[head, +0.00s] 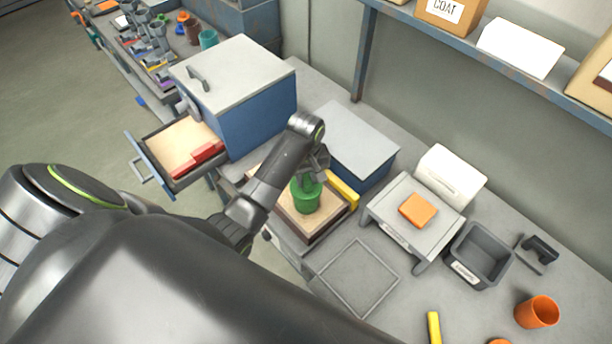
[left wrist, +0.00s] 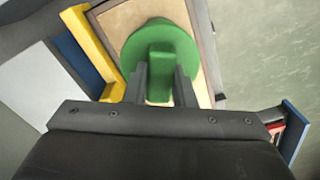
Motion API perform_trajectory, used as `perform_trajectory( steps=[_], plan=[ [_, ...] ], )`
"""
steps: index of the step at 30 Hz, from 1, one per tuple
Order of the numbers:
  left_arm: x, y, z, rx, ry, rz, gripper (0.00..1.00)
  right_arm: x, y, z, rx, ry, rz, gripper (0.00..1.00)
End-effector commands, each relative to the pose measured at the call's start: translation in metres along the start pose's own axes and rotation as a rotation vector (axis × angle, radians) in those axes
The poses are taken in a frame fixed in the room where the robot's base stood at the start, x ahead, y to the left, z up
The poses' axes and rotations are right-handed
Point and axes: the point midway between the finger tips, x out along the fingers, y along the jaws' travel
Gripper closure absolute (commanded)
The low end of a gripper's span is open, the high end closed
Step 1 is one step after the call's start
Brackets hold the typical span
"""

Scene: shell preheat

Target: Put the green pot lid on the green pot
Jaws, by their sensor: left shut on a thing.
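My left gripper (head: 314,172) reaches down over the green pot (head: 306,200). The pot stands on a wooden-floored tray (head: 283,207) on the bench. In the left wrist view my left gripper (left wrist: 160,88) is shut on the upright handle of the green pot lid (left wrist: 135,50), a round green disc. The lid hides the pot in that view. In the head view the lid and pot show as one green shape under the fingers, and I cannot tell whether the lid touches the rim. My right gripper is not in view.
A yellow bar (head: 343,190) lies along the tray's edge, near a blue box (head: 356,140). Left is a blue cabinet (head: 262,112) with an open drawer (head: 180,153). Right are a grey stand with an orange block (head: 418,210), a grey bin (head: 478,252) and an orange cup (head: 537,312).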

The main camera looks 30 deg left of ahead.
Motion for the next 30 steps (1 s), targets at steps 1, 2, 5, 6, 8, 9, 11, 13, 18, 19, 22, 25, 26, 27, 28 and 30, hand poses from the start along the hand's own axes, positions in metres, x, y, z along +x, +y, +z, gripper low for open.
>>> perform_trajectory(
  steps=[1, 2, 5, 6, 8, 9, 11, 13, 18, 19, 22, 25, 26, 27, 28, 30],
  plan=[
    [0.002, 0.000, 0.000, 0.000, 0.000, 0.000, 0.99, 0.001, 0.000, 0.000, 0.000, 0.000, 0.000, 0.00],
    [0.002, 0.000, 0.000, 0.000, 0.000, 0.000, 0.99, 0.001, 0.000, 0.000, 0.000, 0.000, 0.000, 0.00],
    [0.004, 0.000, 0.000, 0.000, -0.001, 0.000, 0.99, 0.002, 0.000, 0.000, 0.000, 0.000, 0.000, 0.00],
    [0.005, 0.000, 0.000, 0.000, -0.001, -0.001, 0.99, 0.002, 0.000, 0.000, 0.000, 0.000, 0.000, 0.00],
    [0.006, 0.000, 0.000, 0.000, -0.001, -0.001, 0.99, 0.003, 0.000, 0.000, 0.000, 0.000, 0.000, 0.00],
    [0.007, 0.000, 0.000, 0.000, -0.001, -0.001, 0.99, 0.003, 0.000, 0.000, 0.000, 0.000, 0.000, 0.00],
    [0.008, 0.000, 0.000, 0.000, -0.001, -0.001, 0.99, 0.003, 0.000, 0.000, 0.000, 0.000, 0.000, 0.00],
    [0.010, 0.000, 0.000, 0.000, -0.001, -0.001, 0.99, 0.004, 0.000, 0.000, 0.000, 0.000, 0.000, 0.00],
    [0.009, 0.000, 0.000, 0.000, 0.000, 0.000, 0.68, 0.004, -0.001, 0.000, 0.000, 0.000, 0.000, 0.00],
    [0.009, 0.000, 0.000, 0.000, 0.000, 0.000, 0.68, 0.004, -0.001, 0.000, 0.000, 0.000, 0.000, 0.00],
    [0.009, 0.000, 0.000, 0.000, 0.000, 0.000, 0.68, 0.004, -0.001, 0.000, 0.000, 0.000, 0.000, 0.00],
    [0.008, 0.001, 0.000, 0.000, 0.000, 0.000, 0.68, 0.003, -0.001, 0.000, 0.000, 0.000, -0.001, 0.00],
    [0.007, 0.001, -0.001, 0.001, 0.000, 0.000, 0.68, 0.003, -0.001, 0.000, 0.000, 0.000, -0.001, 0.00],
    [0.004, 0.003, -0.002, 0.001, 0.000, 0.001, 0.68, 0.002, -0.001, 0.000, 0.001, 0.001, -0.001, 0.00],
    [0.002, 0.004, -0.003, 0.002, 0.001, 0.001, 0.68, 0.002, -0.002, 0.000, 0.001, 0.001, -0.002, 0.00],
    [-0.004, 0.007, -0.006, 0.004, 0.002, 0.002, 0.68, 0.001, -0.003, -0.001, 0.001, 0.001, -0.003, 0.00]
  ],
)
